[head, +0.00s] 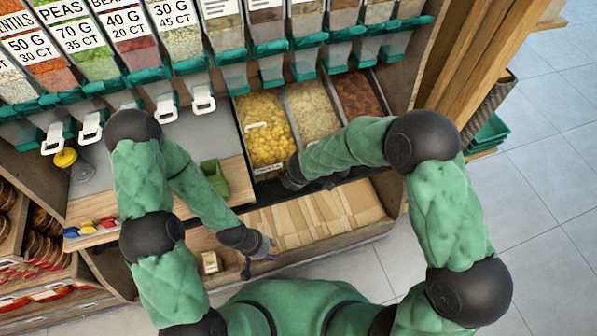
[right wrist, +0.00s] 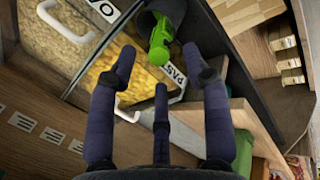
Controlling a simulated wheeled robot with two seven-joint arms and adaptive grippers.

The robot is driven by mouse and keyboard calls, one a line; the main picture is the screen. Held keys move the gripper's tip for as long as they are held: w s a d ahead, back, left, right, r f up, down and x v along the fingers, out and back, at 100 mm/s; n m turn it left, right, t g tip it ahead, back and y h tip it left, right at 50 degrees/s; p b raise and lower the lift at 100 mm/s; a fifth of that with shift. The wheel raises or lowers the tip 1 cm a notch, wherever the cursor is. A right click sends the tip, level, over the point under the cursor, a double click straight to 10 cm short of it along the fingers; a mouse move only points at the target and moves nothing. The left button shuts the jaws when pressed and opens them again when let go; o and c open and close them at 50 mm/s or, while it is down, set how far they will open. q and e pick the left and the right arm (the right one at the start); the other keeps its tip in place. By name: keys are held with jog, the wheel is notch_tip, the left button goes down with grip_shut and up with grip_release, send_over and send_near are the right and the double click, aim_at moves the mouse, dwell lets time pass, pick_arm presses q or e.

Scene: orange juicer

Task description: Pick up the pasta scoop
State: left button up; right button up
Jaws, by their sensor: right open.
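A dark grey scoop with a bright green handle (right wrist: 160,45) shows in the right wrist view, by the label reading "PAS" at the front of a bin. I take it to be the pasta scoop; in the head view I cannot make it out. My right gripper (right wrist: 160,68) is open, its fingers spread on either side of the green handle, with nothing held between them. In the head view the right gripper (head: 290,178) is at the front edge of the yellow pasta bin (head: 264,135). My left gripper (head: 262,256) looks open and empty, low over the wooden shelf.
Two more bins (head: 315,110) stand right of the pasta bin. A green container (head: 214,178) sits on the wooden ledge. Dispensers line the back.

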jog(key=b+x, duration=0.2)
jog(key=x, duration=0.7)
jog(key=shift+f+b, duration=0.15)
jog(key=shift+b, duration=0.25)
grip_shut()
